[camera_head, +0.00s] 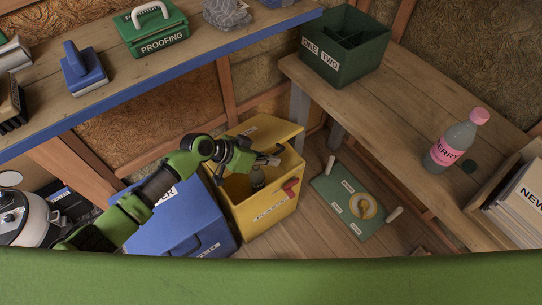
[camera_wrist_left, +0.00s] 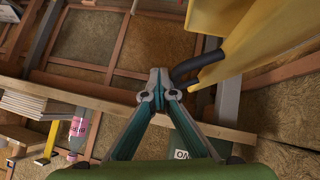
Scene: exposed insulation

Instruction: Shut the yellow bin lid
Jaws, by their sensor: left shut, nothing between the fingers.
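The yellow bin (camera_head: 268,216) stands on the floor in the head view, with a label on its front. Its lid (camera_head: 268,127) is raised, tilted up at the back, so the inside shows. My left gripper (camera_head: 271,160) is over the bin's opening, in front of the lid; it is shut and empty. In the left wrist view the gripper's fingertips (camera_wrist_left: 158,77) meet, beside a yellow panel (camera_wrist_left: 265,38) that looks like the lid. A dark curved bar (camera_wrist_left: 196,68) is close to the right of the fingertips; contact cannot be told. My right gripper is out of view.
A blue bin (camera_head: 182,218) with its lid down stands to the left, under my left arm. A blue-edged shelf (camera_head: 190,55) runs above. A wooden bench (camera_head: 405,105) with a green box (camera_head: 342,52) and pink-labelled bottle (camera_head: 452,145) is right. A green board (camera_head: 346,192) lies on the floor.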

